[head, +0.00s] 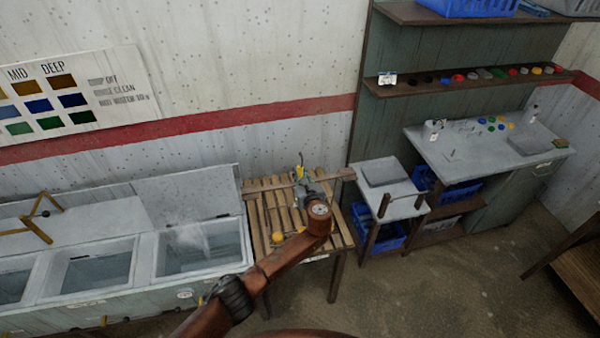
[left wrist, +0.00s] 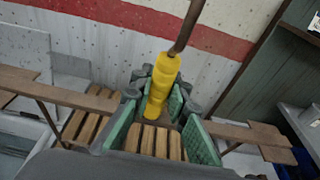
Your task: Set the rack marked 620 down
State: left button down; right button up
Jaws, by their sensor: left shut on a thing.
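My left gripper (head: 304,182) is over the slatted wooden stand (head: 262,222). In the left wrist view my left gripper (left wrist: 160,110) has its green pads shut on a yellow grip (left wrist: 160,88) with a brown rod rising from it. This grip seems to be part of the rack; no 620 mark is readable. In the head view the yellow grip (head: 300,172) shows small above the gripper. Small yellow parts (head: 278,237) show low over the slats; I cannot tell whether they belong to the rack or touch the stand. My right gripper is not in view.
A brown wooden bar (head: 262,187) crosses behind the gripper. Open grey tanks (head: 200,248) stand left, with a yellow-brown frame (head: 38,230) over one. A small grey-topped table (head: 385,178) and a workbench (head: 480,140) stand right.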

pick_arm(q)
jog(key=shift+f, duration=0.2)
dwell(0.6)
jog(key=c, duration=1.8)
grip_release()
jog(key=shift+o, duration=0.6)
jog(key=shift+f, duration=0.2)
jog(key=o, duration=1.5)
jog(key=shift+r, duration=0.1)
jog(key=shift+s, duration=0.1)
jog(key=shift+s+d+p, duration=0.1)
jog(key=shift+s+p, duration=0.4)
jog(key=shift+s, duration=0.05)
jog(key=shift+s+f+p+v, duration=0.1)
jog(key=shift+f+p+v, duration=0.25)
jog(key=shift+p+v, duration=1.15)
jog(key=shift+s+f+p+v, duration=0.1)
jog(key=shift+f+p+v, duration=0.25)
jog(key=shift+p+v, duration=1.15)
jog(key=shift+f+p+v, duration=0.35)
jog(key=shift+p+v, duration=0.4)
jog(key=shift+v, duration=1.4)
